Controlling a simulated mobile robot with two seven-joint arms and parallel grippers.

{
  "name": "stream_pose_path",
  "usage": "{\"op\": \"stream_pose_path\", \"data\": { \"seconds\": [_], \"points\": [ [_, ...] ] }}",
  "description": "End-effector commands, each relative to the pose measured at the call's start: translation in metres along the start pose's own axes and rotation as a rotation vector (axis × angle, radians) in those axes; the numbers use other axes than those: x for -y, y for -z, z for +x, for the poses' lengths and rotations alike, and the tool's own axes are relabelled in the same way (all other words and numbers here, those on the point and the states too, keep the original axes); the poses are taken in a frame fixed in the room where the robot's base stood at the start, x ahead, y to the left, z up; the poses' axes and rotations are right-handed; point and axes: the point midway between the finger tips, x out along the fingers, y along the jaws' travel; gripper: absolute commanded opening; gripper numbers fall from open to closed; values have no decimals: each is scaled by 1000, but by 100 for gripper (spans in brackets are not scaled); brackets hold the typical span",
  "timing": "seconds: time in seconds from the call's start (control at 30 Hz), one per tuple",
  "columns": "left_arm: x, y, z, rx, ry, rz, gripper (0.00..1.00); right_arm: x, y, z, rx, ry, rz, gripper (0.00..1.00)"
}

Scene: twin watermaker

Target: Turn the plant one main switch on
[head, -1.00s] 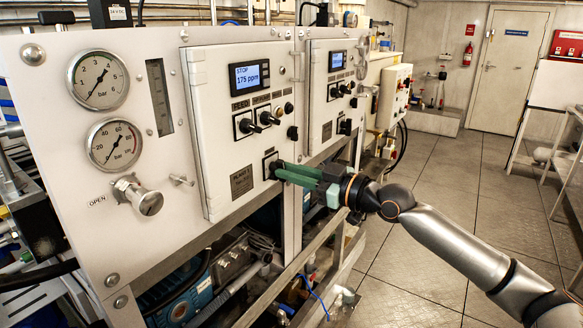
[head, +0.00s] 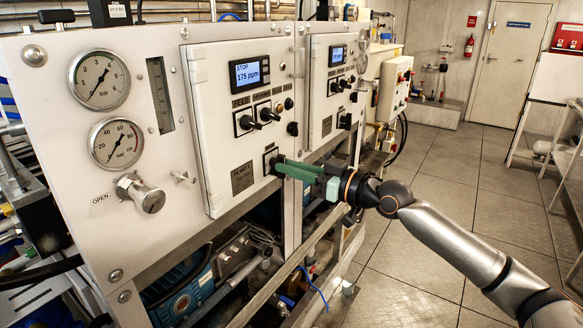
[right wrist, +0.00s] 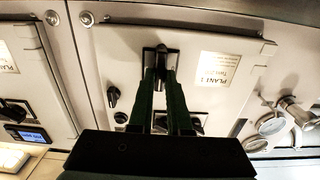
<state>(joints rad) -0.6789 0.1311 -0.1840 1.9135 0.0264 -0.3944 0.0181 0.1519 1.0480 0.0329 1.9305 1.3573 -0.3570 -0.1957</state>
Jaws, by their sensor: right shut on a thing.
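The plant one main switch (head: 270,159) is a black rotary knob on a square plate, low on the right of the nearer white panel door (head: 218,155). A "PLANT 1" label plate (head: 242,179) is to its left. My right gripper (head: 279,167) reaches it from the right with green fingers. In the right wrist view the dark switch knob (right wrist: 162,58) sits between the tips of my right gripper (right wrist: 163,73), which is shut on it. The fingers partly hide the knob, so its exact angle is hard to read. My left gripper is not in view.
The display (head: 249,73) above reads STOP and 175 ppm. Feed and pump knobs (head: 246,122) sit just above the main switch. A second similar panel (head: 331,85) stands farther right. Gauges (head: 99,81) and a valve handle (head: 150,199) are at left. Floor at right is open.

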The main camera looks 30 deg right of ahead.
Motion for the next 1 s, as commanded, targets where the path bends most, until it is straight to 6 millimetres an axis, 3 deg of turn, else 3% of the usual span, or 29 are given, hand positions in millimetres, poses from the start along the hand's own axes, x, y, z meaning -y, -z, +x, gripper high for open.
{"op": "stream_pose_path", "data": {
  "seconds": [0.03,0.3,0.67,1.0],
  "points": [
    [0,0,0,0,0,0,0,0,0,0,0,1,4,17],
    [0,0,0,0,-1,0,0,0,0,0,0,0,2,46],
    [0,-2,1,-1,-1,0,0,0,-2,-4,1,-1,1,46],
    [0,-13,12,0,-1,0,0,0,-5,-33,3,-1,3,46]
  ]
}}
